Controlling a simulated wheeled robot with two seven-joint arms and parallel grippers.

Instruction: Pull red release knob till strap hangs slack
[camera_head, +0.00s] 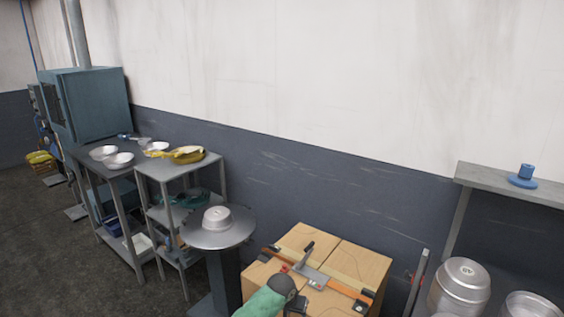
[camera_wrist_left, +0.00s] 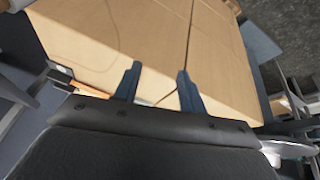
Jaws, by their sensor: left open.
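Cardboard boxes (camera_head: 355,262) stand strapped together at the lower middle of the head view. An orange strap (camera_head: 342,288) crosses their top, with a grey metal buckle (camera_head: 313,275) and a black-tipped lever (camera_head: 306,251). A small red spot (camera_head: 284,268) left of the buckle may be the release knob; it is too small to be sure. My left gripper (camera_head: 297,305) is at the near side of the boxes. In the left wrist view its two fingers (camera_wrist_left: 160,84) are apart and empty over the cardboard. A bit of orange strap (camera_wrist_left: 86,90) shows at the left there. My right gripper is not seen.
A round pedestal table (camera_head: 191,238) with an upturned pan (camera_head: 217,217) stands left of the boxes. Grey shelving (camera_head: 149,168) with bowls is farther left. Metal pots (camera_head: 462,285) and a wall shelf (camera_head: 500,181) are at the right. A grey post (camera_head: 418,283) stands beside the boxes.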

